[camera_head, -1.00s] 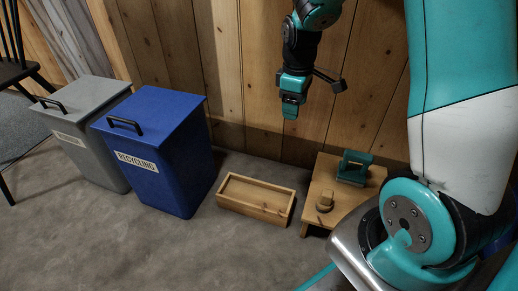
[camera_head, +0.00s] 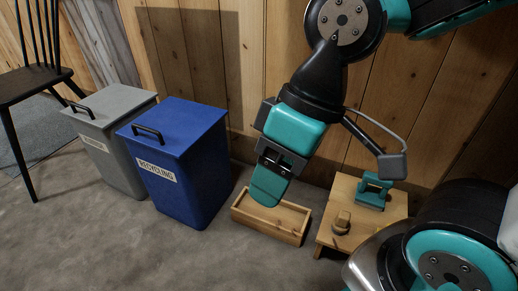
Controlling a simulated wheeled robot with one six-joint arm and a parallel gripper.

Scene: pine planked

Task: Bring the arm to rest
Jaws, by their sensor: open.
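My gripper (camera_head: 271,185) hangs from the teal and black arm at the upper middle of the head view, pointing down. It appears in front of the open wooden box (camera_head: 295,237) and covers part of its left side. I see nothing held in it. Only one finger shows clearly, and the gap between the fingers is hard to make out. The arm is bent, with its large round joint at the top of the view.
A blue recycling bin (camera_head: 182,165) and a grey bin (camera_head: 111,140), both lidded, stand left. A dark chair (camera_head: 30,85) stands far left. The front floor is clear.

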